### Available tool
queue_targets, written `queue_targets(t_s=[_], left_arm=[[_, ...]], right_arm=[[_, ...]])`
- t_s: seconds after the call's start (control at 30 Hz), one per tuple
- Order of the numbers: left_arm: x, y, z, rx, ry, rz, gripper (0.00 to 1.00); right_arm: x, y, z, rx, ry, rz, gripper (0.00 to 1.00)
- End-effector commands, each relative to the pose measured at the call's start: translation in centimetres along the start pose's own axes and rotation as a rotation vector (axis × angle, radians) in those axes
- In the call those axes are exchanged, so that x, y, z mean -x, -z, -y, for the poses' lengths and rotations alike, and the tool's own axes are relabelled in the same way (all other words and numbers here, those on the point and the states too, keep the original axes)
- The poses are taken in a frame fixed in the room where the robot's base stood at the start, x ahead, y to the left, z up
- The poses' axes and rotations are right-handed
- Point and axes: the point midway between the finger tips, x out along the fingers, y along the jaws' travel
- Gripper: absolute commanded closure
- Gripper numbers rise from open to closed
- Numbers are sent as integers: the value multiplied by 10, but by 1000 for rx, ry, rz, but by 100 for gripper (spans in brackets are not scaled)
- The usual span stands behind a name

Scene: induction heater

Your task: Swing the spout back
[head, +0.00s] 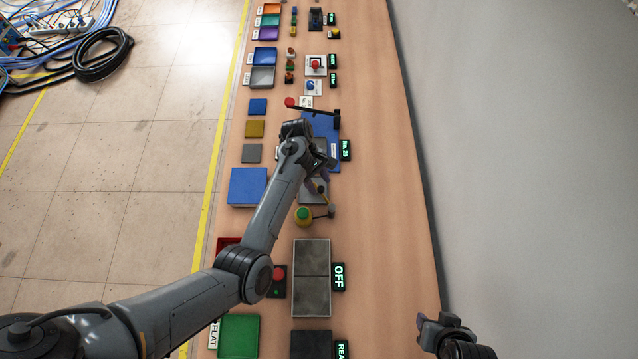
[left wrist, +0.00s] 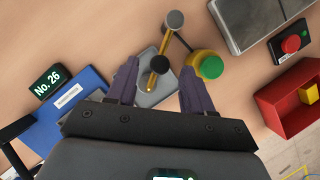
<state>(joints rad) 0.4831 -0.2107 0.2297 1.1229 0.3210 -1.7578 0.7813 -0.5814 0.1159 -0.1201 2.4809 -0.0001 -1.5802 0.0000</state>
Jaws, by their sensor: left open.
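A thin brass-coloured spout (left wrist: 165,45) with a black knob (left wrist: 160,64) stands over a grey plate (left wrist: 163,92) in the left wrist view. A grey round-topped post (left wrist: 175,19) is at its far end. In the head view the spout (head: 323,191) is partly covered by my arm. My left gripper (left wrist: 160,78) is open, its two purple fingers apart on either side of the spout's near part; I see no contact. It also shows in the head view (head: 318,184). My right gripper (head: 425,322) is at the bottom right of the head view, away from the spout; its jaws are unclear.
A green-topped yellow button (left wrist: 208,66) stands close to the right finger. A red box (left wrist: 290,98) and a red button (left wrist: 291,44) lie further right. A blue block (left wrist: 72,105) and the No. 26 display (left wrist: 46,83) are on the left. Bench to the right is clear.

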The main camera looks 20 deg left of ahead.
Motion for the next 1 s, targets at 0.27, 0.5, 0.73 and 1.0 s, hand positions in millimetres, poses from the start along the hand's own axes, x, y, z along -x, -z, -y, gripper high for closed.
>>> queue_targets(t_s=[0.27, 0.5, 0.73, 1.0], left_arm=[[-15, 0, 0, 1, 0, 0, 49], [-16, 0, 0, 1, 0, 0, 49], [-15, 0, 0, 1, 0, 0, 82], [-15, 0, 0, 1, 0, 0, 100]], right_arm=[[-1, 0, 0, -1, 1, -1, 57], [-1, 0, 0, 1, -1, -1, 57], [-1, 0, -2, 7, -6, 0, 57], [-1, 0, -2, 8, -7, 1, 57]])
